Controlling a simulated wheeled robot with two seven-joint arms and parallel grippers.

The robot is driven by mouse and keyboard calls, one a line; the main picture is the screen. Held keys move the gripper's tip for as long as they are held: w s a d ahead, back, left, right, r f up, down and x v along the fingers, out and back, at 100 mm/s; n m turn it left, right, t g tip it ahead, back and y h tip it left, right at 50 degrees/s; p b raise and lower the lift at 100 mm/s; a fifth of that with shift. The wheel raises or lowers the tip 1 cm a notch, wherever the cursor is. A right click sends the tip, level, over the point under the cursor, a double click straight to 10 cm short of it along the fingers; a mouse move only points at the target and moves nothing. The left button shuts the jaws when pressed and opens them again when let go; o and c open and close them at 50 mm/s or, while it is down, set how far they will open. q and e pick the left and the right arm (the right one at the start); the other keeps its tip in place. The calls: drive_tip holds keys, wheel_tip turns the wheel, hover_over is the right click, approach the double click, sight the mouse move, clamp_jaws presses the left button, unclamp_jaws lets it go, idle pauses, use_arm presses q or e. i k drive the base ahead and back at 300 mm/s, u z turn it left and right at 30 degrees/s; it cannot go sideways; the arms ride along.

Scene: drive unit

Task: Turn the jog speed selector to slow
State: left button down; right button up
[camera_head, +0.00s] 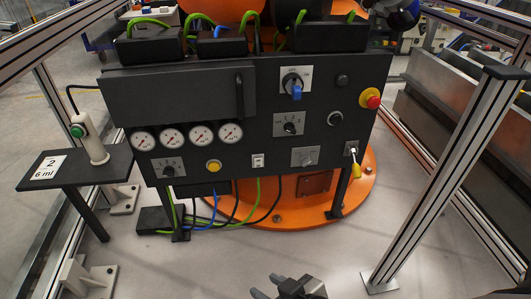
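The black control panel (250,110) stands ahead with several rotary selectors. One black knob on a grey plate (290,124) sits at the middle right, another (168,169) at the lower left, and a grey one (305,157) at the lower right. A blue-handled switch (295,86) is at the top. The labels are too small to tell which is the jog speed selector. My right gripper (264,285) is at the bottom edge, well below and apart from the panel, its fingers spread and nothing seen between them. My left gripper is not in view.
A red emergency button (370,98) and a key with a yellow tag (355,169) are at the panel's right. Several gauges (172,139) are at the left. A side shelf (72,172) holds a white handle with a green button (90,138). An aluminium post (440,180) stands right. The front floor is clear.

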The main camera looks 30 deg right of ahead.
sight(305, 159)
drive_tip(key=z, duration=0.2)
drive_tip(key=i, duration=1.15)
drive_tip(key=z, duration=0.85)
drive_tip(key=i, duration=0.25)
drive_tip(key=z, duration=0.2)
